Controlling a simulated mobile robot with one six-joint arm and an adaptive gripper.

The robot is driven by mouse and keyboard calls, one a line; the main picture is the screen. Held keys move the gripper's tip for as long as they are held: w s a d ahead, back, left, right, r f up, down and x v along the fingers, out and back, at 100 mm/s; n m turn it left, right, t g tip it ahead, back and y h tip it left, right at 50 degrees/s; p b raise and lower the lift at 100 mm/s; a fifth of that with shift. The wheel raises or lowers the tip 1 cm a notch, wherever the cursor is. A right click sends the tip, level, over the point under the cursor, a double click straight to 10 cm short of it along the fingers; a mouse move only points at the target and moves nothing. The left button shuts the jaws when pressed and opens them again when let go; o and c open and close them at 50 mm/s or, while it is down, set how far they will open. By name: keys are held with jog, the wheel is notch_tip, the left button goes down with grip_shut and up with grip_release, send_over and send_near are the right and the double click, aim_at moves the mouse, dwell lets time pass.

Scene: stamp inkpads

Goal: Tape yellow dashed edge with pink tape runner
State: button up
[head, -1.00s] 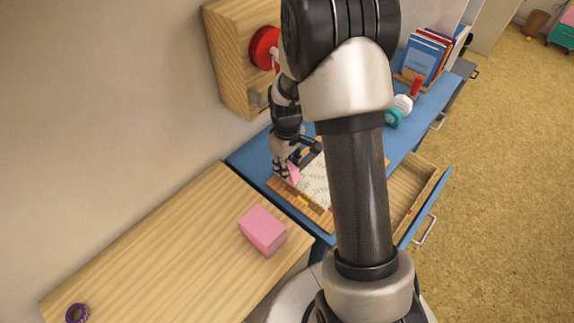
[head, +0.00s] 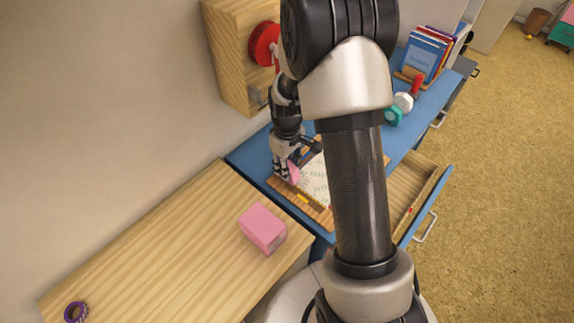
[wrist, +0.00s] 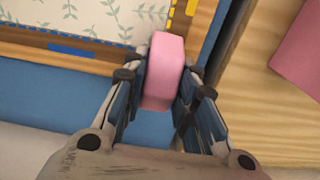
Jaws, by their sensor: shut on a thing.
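My gripper (wrist: 157,92) is shut on the pink tape runner (wrist: 162,70), which sits between its two fingers in the wrist view. The runner's far end is over the corner of the leaf-patterned sheet (wrist: 95,18), near the yellow dashed edge (wrist: 170,15). I cannot tell whether it touches the sheet. A blue dashed line runs along the sheet's adjoining edge. The sheet lies in a wooden tray (wrist: 25,50) with a blue mark and a yellow mark (wrist: 192,7) on its rim. In the head view the pink runner (head: 294,175) shows below my gripper (head: 288,163) at the tray's left side.
A pink block (head: 262,228) stands on the wooden table (head: 170,250), with a purple ring (head: 76,312) at its near left. Behind the tray are a teal and white roll holder (head: 400,107) and books (head: 425,58). An open drawer (head: 420,195) is at right.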

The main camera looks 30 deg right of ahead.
aim_at(297, 180)
jog(key=shift+f, duration=0.25)
jog(key=shift+s, duration=0.1)
jog(key=shift+s+d, duration=0.4)
jog(key=shift+s, duration=0.5)
jog(key=shift+s+d, duration=0.35)
jog(key=shift+s, duration=0.5)
jog(key=shift+s+d, duration=0.5)
jog(key=shift+s, duration=0.75)
jog(key=shift+s+d, duration=0.5)
jog(key=shift+s, duration=0.75)
jog(key=shift+s+d, duration=0.5)
jog(key=shift+s, duration=0.75)
jog(key=shift+s+d, duration=0.1)
jog(key=shift+s+d, duration=0.35)
jog(key=shift+s, duration=0.5)
jog(key=shift+s+d, duration=0.3)
jog(key=shift+s, duration=0.55)
jog(key=shift+r, duration=0.15)
notch_tip(297, 180, up, 7)
jog(key=p, duration=0.5)
